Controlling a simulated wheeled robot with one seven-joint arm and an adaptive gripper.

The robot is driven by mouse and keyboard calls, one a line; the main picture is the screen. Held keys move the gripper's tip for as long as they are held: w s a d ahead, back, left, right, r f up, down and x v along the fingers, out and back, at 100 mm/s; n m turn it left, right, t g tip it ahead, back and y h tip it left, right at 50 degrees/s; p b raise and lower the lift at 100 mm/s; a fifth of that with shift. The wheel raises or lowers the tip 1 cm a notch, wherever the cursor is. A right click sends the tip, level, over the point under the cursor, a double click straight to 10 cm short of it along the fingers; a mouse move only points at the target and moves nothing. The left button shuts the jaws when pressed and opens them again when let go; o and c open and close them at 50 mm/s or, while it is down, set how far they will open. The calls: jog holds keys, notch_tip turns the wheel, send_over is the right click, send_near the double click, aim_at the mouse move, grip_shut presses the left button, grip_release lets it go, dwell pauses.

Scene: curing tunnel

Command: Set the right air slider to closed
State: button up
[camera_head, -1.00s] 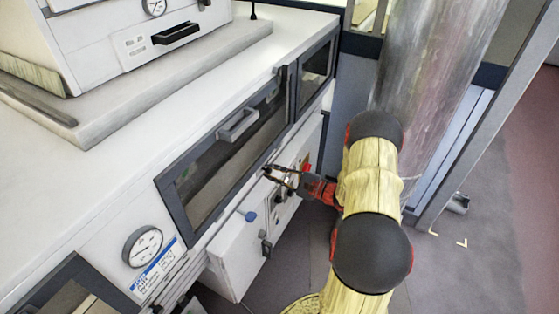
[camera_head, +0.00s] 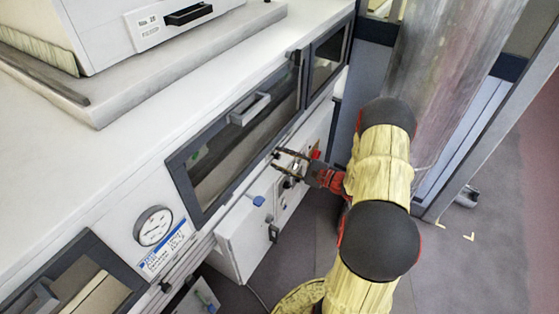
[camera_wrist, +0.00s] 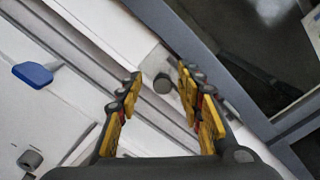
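A small dark cylindrical knob (camera_wrist: 163,84) on a light grey plate lies on the rail strip below the oven window, in the wrist view. It looks like the right air slider, but no label or position mark is readable. My gripper (camera_wrist: 157,86) has its two yellow-and-black fingers spread, one on each side of the knob in the picture. Contact with the knob cannot be told. In the head view my gripper (camera_head: 277,160) is at the cabinet front, just under the window's lower right part; the knob is hard to make out there.
A dark-framed window door with a handle (camera_head: 249,109) is above the gripper. A blue knob (camera_head: 259,201) is on the white box to the lower left; it also shows in the wrist view (camera_wrist: 33,74). A round gauge (camera_head: 153,226) is farther left.

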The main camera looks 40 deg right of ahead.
jog(key=v, duration=1.2)
jog(key=shift+r, duration=0.1)
